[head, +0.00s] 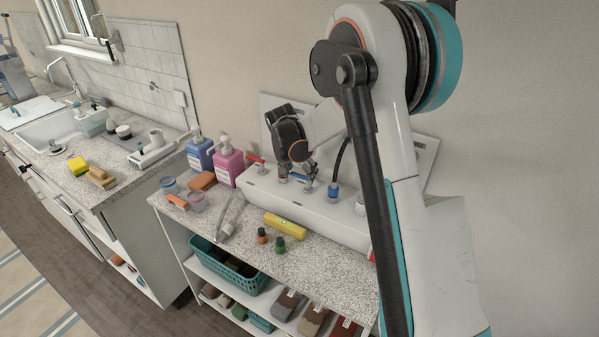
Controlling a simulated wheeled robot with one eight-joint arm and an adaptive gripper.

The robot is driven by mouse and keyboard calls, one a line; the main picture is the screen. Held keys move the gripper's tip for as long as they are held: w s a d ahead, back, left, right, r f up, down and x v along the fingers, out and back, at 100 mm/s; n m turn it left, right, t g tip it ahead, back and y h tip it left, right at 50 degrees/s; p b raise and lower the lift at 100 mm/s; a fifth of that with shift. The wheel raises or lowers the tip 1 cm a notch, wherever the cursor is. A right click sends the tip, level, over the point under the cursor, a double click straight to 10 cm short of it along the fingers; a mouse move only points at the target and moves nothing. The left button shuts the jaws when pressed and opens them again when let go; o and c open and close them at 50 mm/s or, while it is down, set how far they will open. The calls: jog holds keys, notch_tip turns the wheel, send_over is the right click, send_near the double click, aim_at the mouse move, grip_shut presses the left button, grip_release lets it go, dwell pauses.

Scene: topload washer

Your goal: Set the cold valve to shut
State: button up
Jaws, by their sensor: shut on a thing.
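The cold valve's blue lever (301,177) shows in the head view on the white panel structure behind the worktop, and it lies roughly crosswise. My gripper (297,174) reaches down to it from above and is shut on the lever. The fingertips are small here and partly hide the valve body, so its exact angle is hard to read. A red-handled valve (256,159) stands to the left, apart from my gripper.
A blue hose fitting (333,190) stands just right of my gripper. Blue (200,152) and pink (229,163) bottles stand to the left. My arm hides the right side.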

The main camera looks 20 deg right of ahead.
jog(key=o, duration=1.1)
jog(key=shift+c, duration=0.2)
jog(key=v, duration=1.2)
jog(key=s+a+r+n+t+y+b, duration=0.1)
jog(key=s+a+r+n, duration=0.15)
jog(key=s, duration=0.55)
jog(key=s+a+r+n+t+y+b, duration=0.1)
jog(key=s+a+r+n, duration=0.15)
jog(key=s, duration=0.55)
jog(key=s+a+f+n+t+b, duration=0.1)
jog(key=s+f+n, duration=0.1)
jog(key=s, duration=0.6)
jog(key=s+a+f+n+t+y+b, duration=0.1)
jog(key=s+a+f+n, duration=0.1)
jog(key=s, duration=0.6)
jog(key=shift+s+f+n+y, duration=0.2)
jog(key=shift+s+n+y, duration=0.1)
jog(key=shift+n, duration=0.3)
